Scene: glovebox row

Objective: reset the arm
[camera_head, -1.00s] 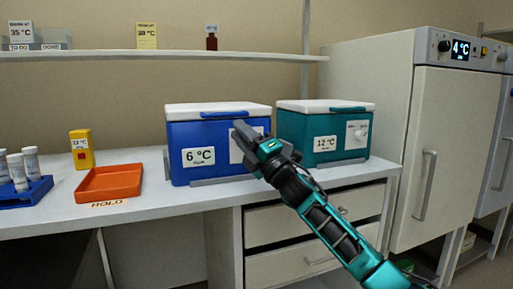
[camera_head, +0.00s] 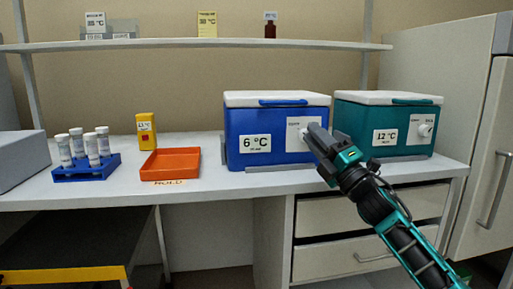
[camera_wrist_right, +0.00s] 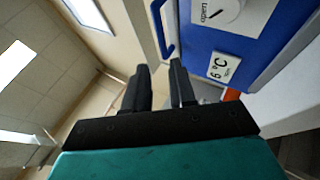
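My right gripper (camera_head: 318,142) is in front of the right part of the blue 6 °C cooler (camera_head: 240,121), overlapping its dial panel. In the right wrist view its two fingers (camera_wrist_right: 160,88) stand apart with nothing between them. That view also shows the blue cooler's side (camera_wrist_right: 225,42), with its label and a white dial marked open. I cannot tell how far the fingers are from the cooler. My left gripper is in neither view.
A teal 12 °C cooler (camera_head: 362,115), an orange tray (camera_head: 170,178), a yellow device (camera_head: 146,124) and a blue rack (camera_head: 68,174) of vials stand on the bench. A shelf (camera_head: 200,46) runs above. A yellow bar (camera_head: 60,276) shows low at left.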

